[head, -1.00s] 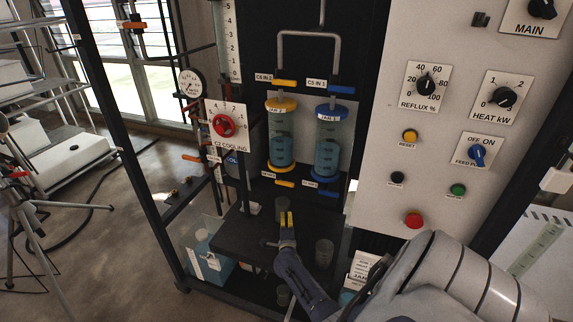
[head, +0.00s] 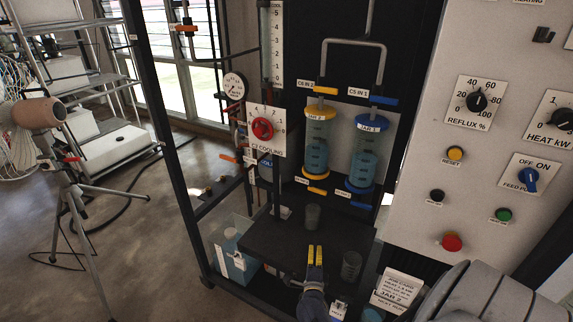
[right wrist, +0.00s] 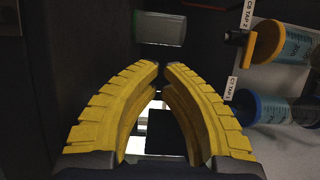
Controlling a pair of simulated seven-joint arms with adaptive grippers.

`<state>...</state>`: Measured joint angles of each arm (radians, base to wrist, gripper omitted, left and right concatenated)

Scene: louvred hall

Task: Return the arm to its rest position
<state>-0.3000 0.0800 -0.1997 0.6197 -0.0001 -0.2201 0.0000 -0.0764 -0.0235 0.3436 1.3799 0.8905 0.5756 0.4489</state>
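My right gripper (head: 315,248) is over the front part of the dark shelf (head: 270,237), its two yellow fingers close together. In the right wrist view the fingertips (right wrist: 160,66) nearly meet, with only a thin gap and nothing held between them. A clear cup (head: 313,216) stands on the shelf beyond the fingertips; a glass also shows ahead of them in the wrist view (right wrist: 160,30). My right arm comes in from the bottom right, and its forearm partly leaves the picture. My left gripper is not in view.
Yellow-capped (head: 316,145) and blue-capped (head: 364,152) jars hang behind. The control panel (head: 430,140) rises at right. A tripod (head: 75,190) stands left on open floor.

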